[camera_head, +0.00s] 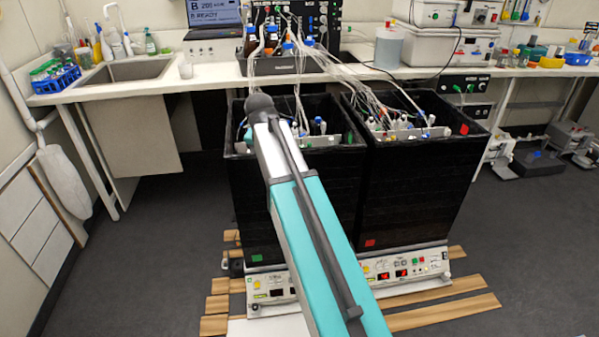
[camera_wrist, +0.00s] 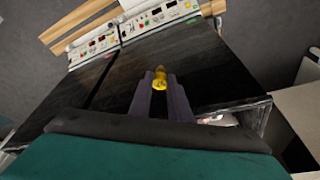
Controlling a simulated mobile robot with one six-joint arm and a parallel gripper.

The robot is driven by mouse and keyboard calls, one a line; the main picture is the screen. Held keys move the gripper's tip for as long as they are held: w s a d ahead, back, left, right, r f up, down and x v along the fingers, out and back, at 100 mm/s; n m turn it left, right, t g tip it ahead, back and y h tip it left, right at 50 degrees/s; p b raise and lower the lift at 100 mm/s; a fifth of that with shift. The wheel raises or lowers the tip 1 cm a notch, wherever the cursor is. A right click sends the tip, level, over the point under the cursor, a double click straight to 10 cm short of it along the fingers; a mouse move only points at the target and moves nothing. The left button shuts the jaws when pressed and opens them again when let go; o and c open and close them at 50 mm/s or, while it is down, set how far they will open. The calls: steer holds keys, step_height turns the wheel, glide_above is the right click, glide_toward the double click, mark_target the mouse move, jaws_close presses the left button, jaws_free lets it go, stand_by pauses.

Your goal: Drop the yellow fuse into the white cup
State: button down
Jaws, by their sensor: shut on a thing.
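My gripper (camera_wrist: 160,88) shows in the wrist view, its two dark fingers shut on the yellow fuse (camera_wrist: 160,77). The fuse sticks out past the fingertips, in front of the black wall of a bioreactor box. In the head view my arm reaches forward to the left black box, and the gripper and fuse cannot be made out there. The cup is not seen in the wrist view.
Two black boxes (camera_head: 411,195) with bottles and tubes inside stand on shaker bases over wooden slats. The bench (camera_head: 215,77) behind carries a sink (camera_head: 130,70), a blue tube rack (camera_head: 55,79) and a laptop (camera_head: 213,18). Floor at the left is clear.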

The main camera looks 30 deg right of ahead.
steer(key=s+a+r+n+y+p, duration=0.1)
steer(key=s+a+r+n, duration=0.2)
steer(key=a+r+n, duration=0.1)
steer(key=s+a+r+n+t+y+p, duration=0.1)
steer(key=s+a+r+n+p, duration=0.1)
steer(key=a, duration=0.7)
steer(key=shift+s+r+n+y, duration=0.3)
steer(key=shift+s+r+n, duration=0.6)
steer(key=shift+r+n, duration=0.75)
steer(key=shift+f+n, duration=0.25)
